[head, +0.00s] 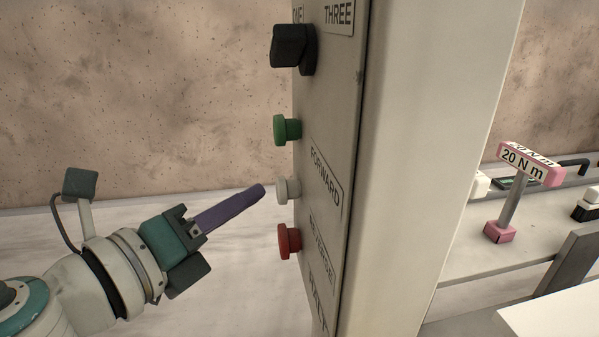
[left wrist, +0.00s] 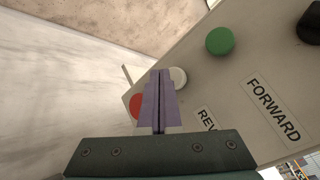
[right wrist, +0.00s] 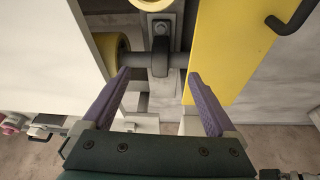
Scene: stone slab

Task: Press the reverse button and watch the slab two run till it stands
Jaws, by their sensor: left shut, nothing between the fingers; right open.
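The control panel (head: 335,130) carries a green button (head: 287,129), a pale grey button (head: 288,190) and a red button (head: 288,241). In the left wrist view, the label starting "REV" (left wrist: 207,121) sits beside the pale button (left wrist: 178,77). My left gripper (head: 261,190) is shut and empty, its purple fingertips pointing at the pale button with a small gap in the head view. In the left wrist view the fingers partly cover the red button (left wrist: 136,106). My right gripper (right wrist: 158,73) is open and empty. I cannot identify slab two.
A black selector knob (head: 293,47) sits above the buttons. Right of the panel, a pink "20 N m" tool (head: 515,185) stands on a bench. In the right wrist view, a yellow panel (right wrist: 232,50) and yellow rollers (right wrist: 108,50) lie ahead. Left of the panel is open room.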

